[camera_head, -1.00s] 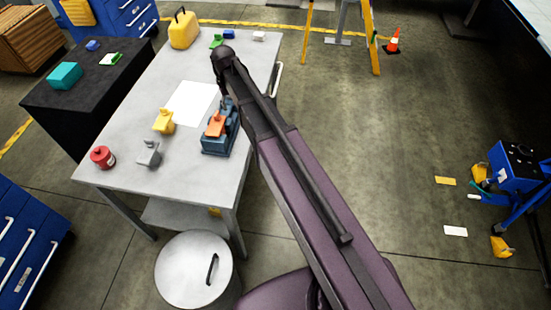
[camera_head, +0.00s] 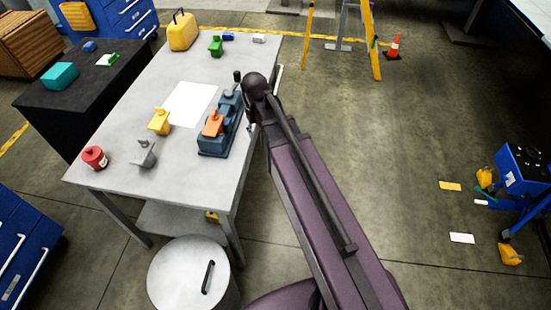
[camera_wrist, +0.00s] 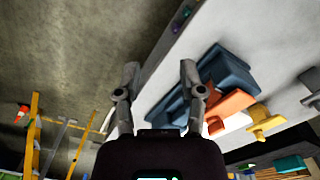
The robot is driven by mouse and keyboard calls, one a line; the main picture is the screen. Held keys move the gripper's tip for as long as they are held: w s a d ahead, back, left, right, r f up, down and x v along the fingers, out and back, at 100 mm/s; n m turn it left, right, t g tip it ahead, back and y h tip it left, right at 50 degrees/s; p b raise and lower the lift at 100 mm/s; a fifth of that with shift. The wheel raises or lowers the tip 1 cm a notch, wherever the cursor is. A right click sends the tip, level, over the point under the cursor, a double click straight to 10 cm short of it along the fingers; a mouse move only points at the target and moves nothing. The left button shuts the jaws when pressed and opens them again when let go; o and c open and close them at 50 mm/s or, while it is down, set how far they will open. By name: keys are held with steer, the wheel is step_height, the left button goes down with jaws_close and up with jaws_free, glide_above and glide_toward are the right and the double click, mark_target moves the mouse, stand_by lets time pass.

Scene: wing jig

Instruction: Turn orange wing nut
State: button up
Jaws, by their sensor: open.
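The orange wing nut (camera_head: 213,124) sits on a blue jig block (camera_head: 219,149) near the right edge of the grey table. In the wrist view the orange wing nut (camera_wrist: 232,104) and the blue jig (camera_wrist: 232,72) are to the right of my gripper (camera_wrist: 160,67). Its two fingers are apart with nothing between them. The right finger overlaps part of the jig in the picture. In the head view my gripper (camera_head: 251,127) is just right of the jig by the table edge, mostly hidden by my arm. No contact with the wing nut shows.
White paper (camera_head: 190,103) lies behind. A round metal drum (camera_head: 185,275) stands before the table.

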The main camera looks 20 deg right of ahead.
steer(key=s+d+f+b, duration=0.4)
steer(key=s, duration=0.4)
steer(key=shift+f+m, duration=0.3)
steer(key=shift+f, duration=0.05)
steer(key=shift+s+d+m, duration=0.25)
steer(key=shift+s, duration=0.35)
steer(key=shift+s+d+m, duration=0.25)
steer(key=shift+s, duration=0.3)
steer(key=shift+d, duration=0.1)
